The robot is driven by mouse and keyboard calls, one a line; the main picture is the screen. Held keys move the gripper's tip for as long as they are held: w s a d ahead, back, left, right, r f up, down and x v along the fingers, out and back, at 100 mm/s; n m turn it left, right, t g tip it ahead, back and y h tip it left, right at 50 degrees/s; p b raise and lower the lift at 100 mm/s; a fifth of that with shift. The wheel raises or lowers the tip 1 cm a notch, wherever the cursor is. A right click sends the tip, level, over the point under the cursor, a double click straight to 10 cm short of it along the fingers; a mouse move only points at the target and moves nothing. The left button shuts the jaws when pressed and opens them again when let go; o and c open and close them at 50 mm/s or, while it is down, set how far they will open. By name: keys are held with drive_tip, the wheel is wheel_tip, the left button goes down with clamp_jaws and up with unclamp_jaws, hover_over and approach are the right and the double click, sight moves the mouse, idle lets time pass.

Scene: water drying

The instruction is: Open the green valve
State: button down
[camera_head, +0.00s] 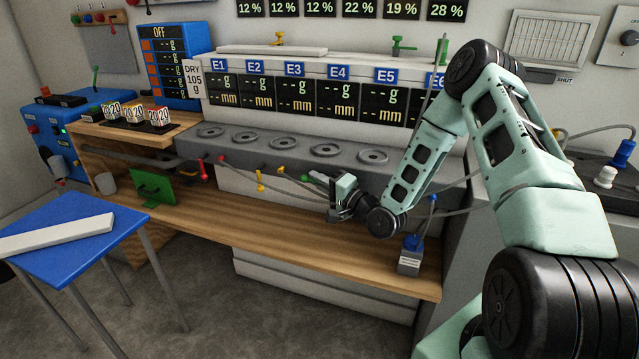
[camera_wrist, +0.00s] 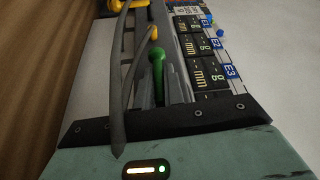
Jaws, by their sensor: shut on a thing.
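The green valve (camera_wrist: 157,68) shows in the wrist view as an upright green handle with a rounded end, between the two fingers of my gripper (camera_wrist: 160,88). In the head view its small green tip (camera_head: 305,178) shows below the front edge of the grey bench, just left of my gripper (camera_head: 320,178). My gripper is shut on the green handle. The fingers and wrist hide the valve's base, and I cannot tell how far it is turned.
A yellow valve (camera_head: 260,180) and a red valve (camera_head: 203,172) sit left along the same bench front, with grey hoses hanging nearby. A wooden shelf (camera_head: 240,215) lies below. A blue-topped device (camera_head: 411,252) stands on it at right. A blue table (camera_head: 80,265) stands at lower left.

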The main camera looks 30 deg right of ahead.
drive_tip(key=shift+s+a+f+y, duration=0.15)
drive_tip(key=shift+a+y, duration=0.15)
drive_tip(key=shift+a, duration=0.25)
drive_tip(key=c, duration=1.4)
unclamp_jaws()
drive_tip(key=shift+c, duration=0.2)
drive_tip(key=shift+d, duration=0.15)
drive_tip(key=v, duration=1.7)
drive_tip(key=shift+r, duration=0.2)
